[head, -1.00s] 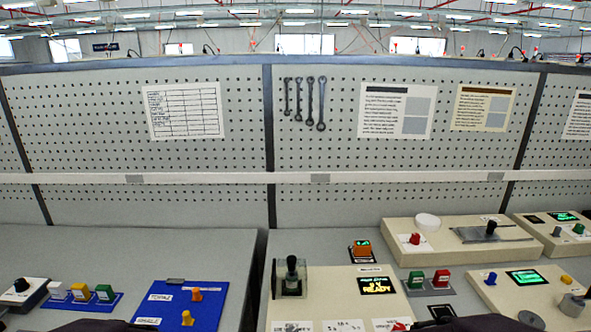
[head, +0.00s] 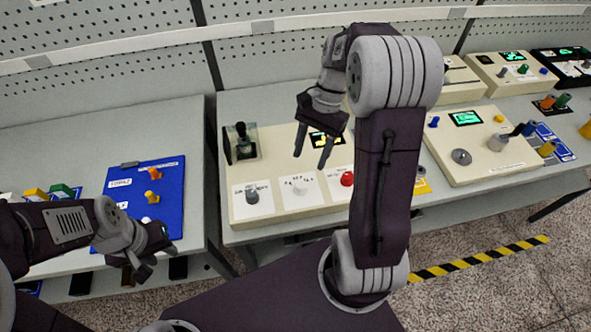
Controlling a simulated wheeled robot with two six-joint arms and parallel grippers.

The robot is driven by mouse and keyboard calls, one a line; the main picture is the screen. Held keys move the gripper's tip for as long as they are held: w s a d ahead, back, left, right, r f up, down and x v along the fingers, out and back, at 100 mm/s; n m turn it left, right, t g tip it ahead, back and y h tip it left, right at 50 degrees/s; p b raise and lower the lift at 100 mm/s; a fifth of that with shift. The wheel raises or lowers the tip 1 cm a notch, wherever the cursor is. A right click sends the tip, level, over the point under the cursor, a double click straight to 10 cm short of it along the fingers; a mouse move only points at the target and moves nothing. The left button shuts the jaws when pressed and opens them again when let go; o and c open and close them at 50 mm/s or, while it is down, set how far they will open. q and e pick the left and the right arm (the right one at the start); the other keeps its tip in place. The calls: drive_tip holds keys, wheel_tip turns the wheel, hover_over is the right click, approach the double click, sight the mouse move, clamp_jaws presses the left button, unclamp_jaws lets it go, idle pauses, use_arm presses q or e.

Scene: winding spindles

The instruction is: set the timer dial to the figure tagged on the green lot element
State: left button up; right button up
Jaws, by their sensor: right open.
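A cream control panel (head: 290,216) stands on the bench in front of me. On its front row are a grey knob (head: 252,195) on a white label, a pale knob (head: 299,186) on a marked white label, and a red knob (head: 347,179). The labels are too small to read, so I cannot tell which is the timer dial. A green block (head: 62,191) shows at the left, partly hidden by my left arm; no tag on it is legible. My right gripper (head: 312,158) is open above the panel, apart from the knobs. My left gripper (head: 139,273) hangs low at left; its jaw opening is unclear.
A blue board (head: 117,193) with orange and yellow knobs lies on the left bench. A black lever unit (head: 241,142) stands at the panel's back left. My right arm hides the panel's right side. Another cream panel (head: 480,163) stands at the right.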

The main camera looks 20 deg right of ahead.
sight(301, 183)
drive_tip(key=b+x, duration=0.1)
drive_tip(key=x, duration=0.7)
drive_tip(key=shift+w+f, duration=0.1)
drive_tip(key=shift+f, duration=0.25)
drive_tip(key=shift+s+a+f, duration=0.25)
drive_tip(key=shift+w, duration=0.15)
clamp_jaws()
